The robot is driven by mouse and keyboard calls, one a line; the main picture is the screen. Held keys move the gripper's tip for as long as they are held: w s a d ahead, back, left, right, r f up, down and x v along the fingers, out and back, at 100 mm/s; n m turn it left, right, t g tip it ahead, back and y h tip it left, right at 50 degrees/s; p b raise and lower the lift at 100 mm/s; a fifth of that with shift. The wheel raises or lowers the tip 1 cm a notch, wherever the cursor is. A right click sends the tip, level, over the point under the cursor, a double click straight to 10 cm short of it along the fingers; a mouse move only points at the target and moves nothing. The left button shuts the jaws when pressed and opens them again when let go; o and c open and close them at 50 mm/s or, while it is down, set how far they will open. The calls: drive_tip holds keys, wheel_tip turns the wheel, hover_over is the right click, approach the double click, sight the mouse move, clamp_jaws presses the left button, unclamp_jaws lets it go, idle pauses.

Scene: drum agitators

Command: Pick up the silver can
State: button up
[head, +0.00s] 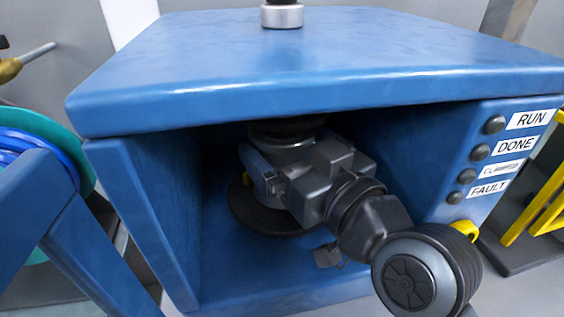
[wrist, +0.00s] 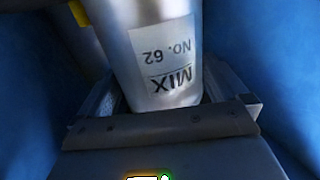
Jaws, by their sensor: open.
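The silver can (wrist: 160,50) fills the middle of the wrist view. It bears a white label reading "MIX" and "No. 62", upside down in this picture. My gripper (wrist: 168,108) is open, with one jaw on each side of the can's near end. I cannot tell whether either jaw touches it. In the head view my arm reaches into the open bay of a blue cabinet (head: 300,52), and I cannot clearly make out the can or my fingertips there.
The bay's blue side walls flank my gripper closely. A panel (head: 481,150) with several dark buttons labelled RUN, DONE and FAULT, one label unclear, is on the cabinet's right. A silver collar (head: 282,16) stands on top. A blue frame (head: 50,215) and teal reel (head: 62,132) are at left.

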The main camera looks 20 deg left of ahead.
drive_tip(key=shift+w+a, duration=0.35)
drive_tip(key=shift+a, duration=0.25)
drive_tip(key=shift+c, duration=0.3)
drive_tip(key=c, duration=0.9)
drive_tip(key=shift+c, duration=0.2)
drive_tip(key=shift+r, duration=0.15)
